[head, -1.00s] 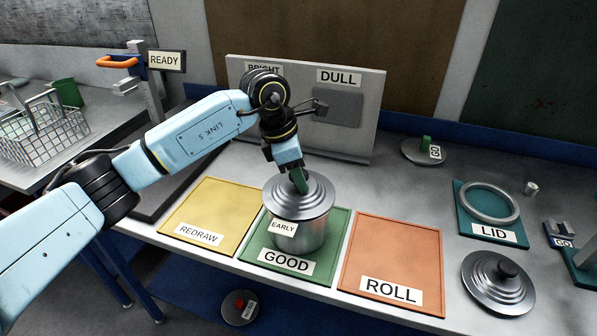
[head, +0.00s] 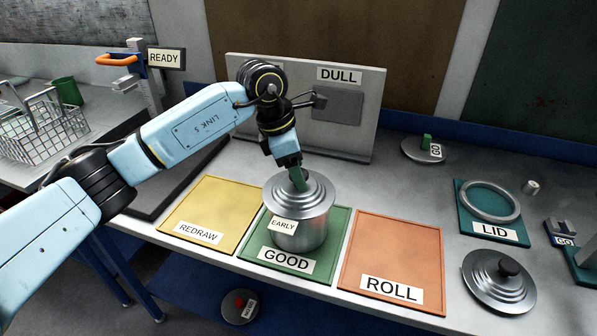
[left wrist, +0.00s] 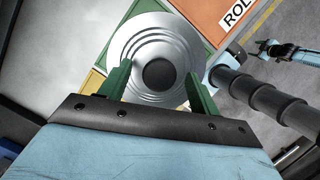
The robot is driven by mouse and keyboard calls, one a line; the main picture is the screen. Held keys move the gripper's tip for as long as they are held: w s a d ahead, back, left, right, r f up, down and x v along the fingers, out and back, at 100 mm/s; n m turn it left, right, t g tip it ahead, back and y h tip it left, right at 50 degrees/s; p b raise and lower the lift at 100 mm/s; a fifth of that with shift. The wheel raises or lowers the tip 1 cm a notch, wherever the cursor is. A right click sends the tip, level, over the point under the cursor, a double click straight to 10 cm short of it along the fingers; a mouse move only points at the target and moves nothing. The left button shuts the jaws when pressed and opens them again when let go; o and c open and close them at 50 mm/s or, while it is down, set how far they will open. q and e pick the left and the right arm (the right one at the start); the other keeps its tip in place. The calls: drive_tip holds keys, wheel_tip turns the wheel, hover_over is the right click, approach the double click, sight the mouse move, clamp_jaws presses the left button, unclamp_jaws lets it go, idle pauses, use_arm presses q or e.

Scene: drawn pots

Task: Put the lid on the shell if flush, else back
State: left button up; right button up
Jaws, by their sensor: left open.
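The shell (head: 312,238) is a grey metal pot standing on the green GOOD mat (head: 337,233). A stepped grey lid (head: 318,202) with a dark knob lies on top of it, looking level; the rim seam is too small to judge. The lid also shows from above in the left wrist view (left wrist: 130,52).
A second lid (head: 486,290) lies on the bench at right, near the teal LID pad (head: 472,228) with its ring (head: 512,212). The yellow REDRAW mat (head: 215,205) and orange ROLL mat (head: 390,250) are empty. A board marked DULL (head: 365,140) stands behind.

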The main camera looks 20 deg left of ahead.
sight(280, 186)
use_arm(q)
drive_tip(key=v, duration=1.2)
drive_tip(key=shift+b, duration=0.35)
